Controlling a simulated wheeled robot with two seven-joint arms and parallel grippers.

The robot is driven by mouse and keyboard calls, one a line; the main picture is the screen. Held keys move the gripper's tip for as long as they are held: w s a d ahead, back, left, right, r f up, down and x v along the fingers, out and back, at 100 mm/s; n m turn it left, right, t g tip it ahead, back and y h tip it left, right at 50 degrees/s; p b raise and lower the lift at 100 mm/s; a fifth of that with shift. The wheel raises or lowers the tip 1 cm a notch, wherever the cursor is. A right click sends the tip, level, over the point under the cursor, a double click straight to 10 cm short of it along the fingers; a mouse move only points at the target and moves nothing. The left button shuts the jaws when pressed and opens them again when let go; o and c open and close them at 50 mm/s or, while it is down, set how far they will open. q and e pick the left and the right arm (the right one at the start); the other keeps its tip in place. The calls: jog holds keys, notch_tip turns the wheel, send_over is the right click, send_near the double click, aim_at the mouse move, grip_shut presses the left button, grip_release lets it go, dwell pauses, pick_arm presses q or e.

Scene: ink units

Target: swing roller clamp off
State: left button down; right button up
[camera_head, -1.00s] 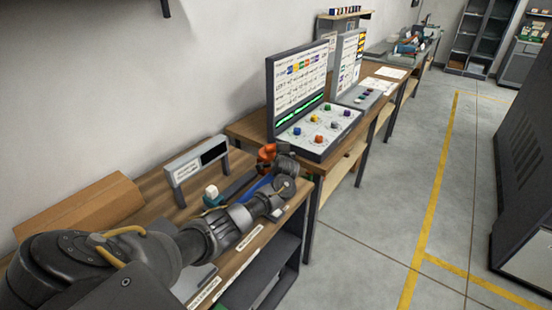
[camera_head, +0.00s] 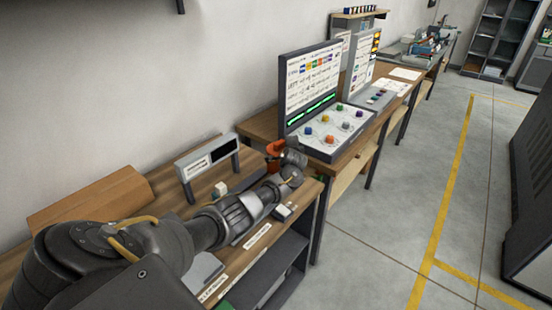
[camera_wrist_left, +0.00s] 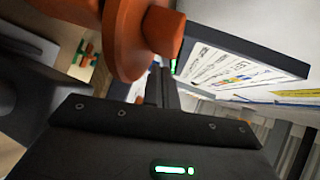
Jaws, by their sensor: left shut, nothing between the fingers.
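An orange clamp part (camera_head: 275,149), which looks like the roller clamp, stands at the far end of the near bench. In the left wrist view an orange rounded piece with a short cylinder (camera_wrist_left: 130,38) fills the top, close to the fingers. My left gripper (camera_wrist_left: 166,82) is shut and empty, its fingertips just below the orange cylinder. I cannot tell whether they touch it. In the head view my left gripper (camera_head: 296,156) is beside the orange part, on its right. My arm hides much of the ink unit below. My right gripper is not in view.
A grey display stand (camera_head: 208,158) and a white block (camera_head: 221,188) are on the bench behind my arm. A cardboard box (camera_head: 90,208) lies by the wall. A small grey device (camera_head: 284,212) sits at the front edge. A panel with coloured knobs (camera_head: 335,128) stands beyond.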

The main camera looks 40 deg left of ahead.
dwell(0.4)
pick_arm(q)
jog(key=shift+d, duration=0.25)
jog(key=d+r, duration=0.3)
jog(key=d, duration=1)
jog(key=shift+w+f, duration=0.1)
